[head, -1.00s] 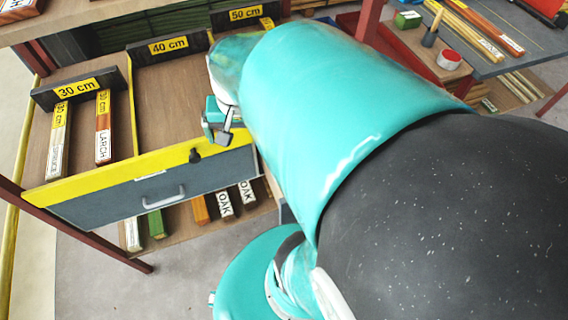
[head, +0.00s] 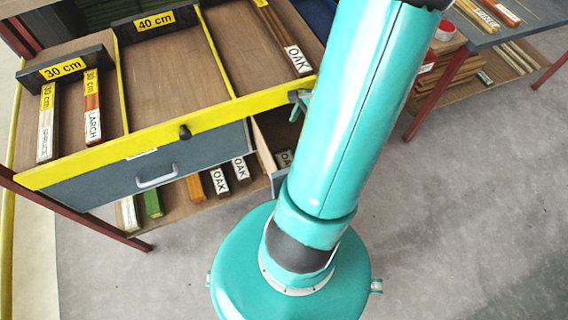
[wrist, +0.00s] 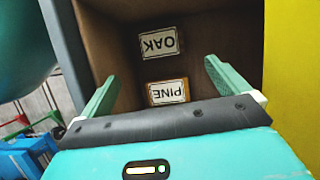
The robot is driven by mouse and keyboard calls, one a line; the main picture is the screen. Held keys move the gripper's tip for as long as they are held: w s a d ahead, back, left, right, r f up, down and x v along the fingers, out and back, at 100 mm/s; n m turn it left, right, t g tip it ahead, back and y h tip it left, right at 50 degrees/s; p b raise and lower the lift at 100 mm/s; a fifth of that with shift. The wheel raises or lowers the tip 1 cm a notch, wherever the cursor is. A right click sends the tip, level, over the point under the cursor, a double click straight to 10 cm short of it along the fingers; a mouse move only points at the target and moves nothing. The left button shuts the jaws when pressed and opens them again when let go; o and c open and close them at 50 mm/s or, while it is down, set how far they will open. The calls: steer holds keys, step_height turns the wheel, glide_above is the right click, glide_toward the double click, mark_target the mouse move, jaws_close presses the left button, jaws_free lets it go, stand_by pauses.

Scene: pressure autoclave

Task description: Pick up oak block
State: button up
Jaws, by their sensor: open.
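My gripper (wrist: 161,70) is open and empty in the wrist view, its two teal fingers over the opening of a brown bin. In the bin, a block end labelled OAK (wrist: 158,43) shows beyond a block end labelled PINE (wrist: 167,92). Both labels lie between the fingers in the picture, apart from them. In the head view, part of my gripper (head: 299,103) shows at the rack's right front corner; my arm hides the rest. An OAK label (head: 284,158) shows low in the bin there. Another oak block (head: 287,42) lies in the rack's right compartment.
The yellow rack edge (head: 215,117) runs beside my gripper. A larch block (head: 92,105) and a spruce block (head: 46,123) lie in the 30 cm compartment. Two OAK-labelled blocks (head: 219,181) (head: 241,169) lie on the lower shelf. The floor at right is clear.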

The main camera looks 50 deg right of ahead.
glide_above(288, 161)
steer(key=s+d, duration=0.1)
steer(key=d, duration=0.1)
steer(key=shift+m, duration=0.3)
step_height(288, 161, down, 9)
steer(key=shift+d, duration=0.15)
steer(key=x, duration=0.5)
steer(key=shift+a+r, duration=0.15)
steer(key=shift+a, duration=0.1)
steer(key=c, duration=0.9)
steer(key=shift+o, duration=0.2)
